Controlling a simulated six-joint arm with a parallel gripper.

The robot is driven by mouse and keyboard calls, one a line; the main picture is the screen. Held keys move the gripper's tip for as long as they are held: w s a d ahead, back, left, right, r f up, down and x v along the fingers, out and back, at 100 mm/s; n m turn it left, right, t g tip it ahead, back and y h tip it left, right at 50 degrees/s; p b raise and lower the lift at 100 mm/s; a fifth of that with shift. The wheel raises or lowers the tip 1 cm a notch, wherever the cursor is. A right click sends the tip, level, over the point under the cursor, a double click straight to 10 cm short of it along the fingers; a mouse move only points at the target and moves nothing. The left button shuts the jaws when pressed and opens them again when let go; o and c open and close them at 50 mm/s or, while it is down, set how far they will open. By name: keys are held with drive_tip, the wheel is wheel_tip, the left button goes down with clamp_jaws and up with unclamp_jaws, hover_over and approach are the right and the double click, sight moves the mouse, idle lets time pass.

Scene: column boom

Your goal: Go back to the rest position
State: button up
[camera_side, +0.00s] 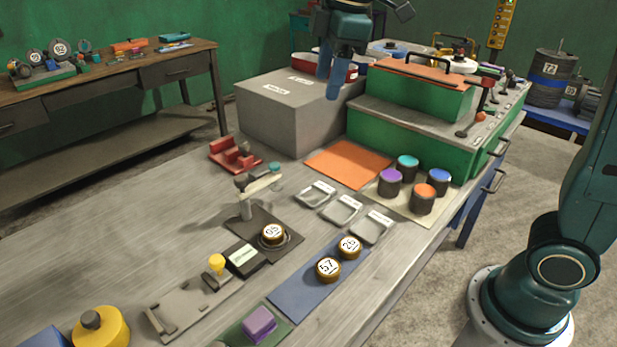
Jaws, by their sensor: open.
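My gripper (336,78) hangs at the top middle of the side view, with its fingers pointing down. It is above and in front of the grey box (290,112) and close to a red bin (303,66) behind it. The fingers overlap in this view, and nothing shows between them. The gripper is well clear of the bench top, at the height of the boxes in the picture.
A green stepped cabinet (405,135) stands right of the grey box. Several dark jars with coloured lids stand on a pale mat (414,208). Small trays (343,210), a blue mat (300,291) with two round weights, and a scale (262,236) cover the bench front.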

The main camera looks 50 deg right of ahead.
drive_tip(key=s+d+f+m+t, duration=0.1)
drive_tip(key=s+f+m, duration=0.3)
drive_tip(key=s, duration=0.6)
drive_tip(key=s+d+f+m+t, duration=0.2)
drive_tip(key=s+d+f+m, duration=0.2)
drive_tip(key=s+m, duration=0.3)
drive_tip(key=s, duration=0.4)
drive_tip(key=shift+s, duration=0.3)
